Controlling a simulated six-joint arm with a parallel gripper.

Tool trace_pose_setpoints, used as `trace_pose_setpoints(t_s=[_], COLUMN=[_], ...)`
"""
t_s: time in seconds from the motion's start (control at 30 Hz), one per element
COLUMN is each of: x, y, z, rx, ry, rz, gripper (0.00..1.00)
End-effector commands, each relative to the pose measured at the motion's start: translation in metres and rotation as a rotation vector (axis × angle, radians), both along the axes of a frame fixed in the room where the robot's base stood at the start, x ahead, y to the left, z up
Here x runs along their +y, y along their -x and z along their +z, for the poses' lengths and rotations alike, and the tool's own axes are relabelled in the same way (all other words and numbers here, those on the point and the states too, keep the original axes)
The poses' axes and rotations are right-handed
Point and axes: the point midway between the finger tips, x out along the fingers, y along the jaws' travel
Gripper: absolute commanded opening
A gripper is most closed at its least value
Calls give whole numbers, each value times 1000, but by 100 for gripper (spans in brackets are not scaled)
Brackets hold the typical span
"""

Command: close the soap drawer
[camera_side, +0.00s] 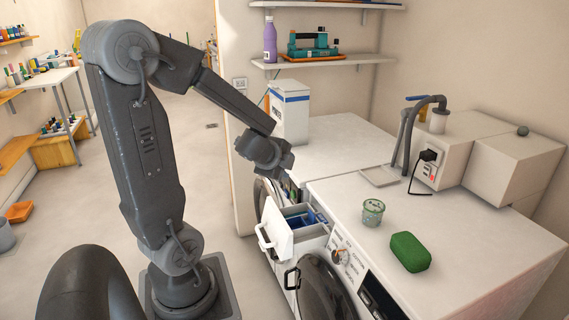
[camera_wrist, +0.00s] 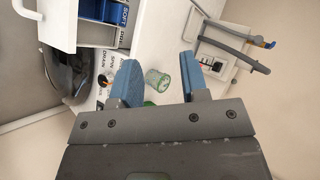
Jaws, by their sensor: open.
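The soap drawer (camera_side: 275,233) is pulled out from the front of the right-hand washing machine in the side view. Its white front has a handle, and blue compartments show inside. In the wrist view the drawer (camera_wrist: 60,25) is at the upper left, cut off by the picture edge. My gripper (camera_side: 283,172) is above and behind the drawer in the side view, apart from it. In the wrist view my gripper (camera_wrist: 158,62) shows two blue fingers spread apart with nothing held between them.
A green-and-white cup (camera_side: 373,212) and a green sponge (camera_side: 410,252) stand on the machine top. A hose (camera_side: 408,135) and a box with a plug (camera_side: 430,157) are behind. A white-and-blue carton (camera_side: 290,112) stands at the back left. The round door (camera_side: 322,288) is below the drawer.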

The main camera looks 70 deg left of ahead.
Motion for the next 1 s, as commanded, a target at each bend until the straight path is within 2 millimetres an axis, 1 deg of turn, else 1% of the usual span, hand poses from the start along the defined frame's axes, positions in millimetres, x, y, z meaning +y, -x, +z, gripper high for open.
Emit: trace_pose_setpoints(t_s=[0.03, 0.2, 0.47, 0.5, 0.57, 0.63, 0.67, 0.77, 0.83, 0.9, 0.97, 1.0], x=[-2, -6, -6, -6, -6, -1, 1, 15, 24, 30, 31, 30], y=[0, 1, 1, 1, 1, 1, 2, 7, 18, 34, 50, 62], z=[3, 8, 9, 9, 7, 1, -4, -32, -59, -87, -107, -119], rx=[-13, -35, -38, -39, -34, -12, 5, 93, 168, 233, 272, 291], ry=[1, 7, 9, 10, 10, 15, 19, 51, 101, 171, 239, 288], rz=[17, 50, 57, 56, 53, 30, 9, -103, -216, -339, -440, -502], gripper=[41, 41, 41, 40, 34, 28, 25, 15, 8, 2, 0, 0])
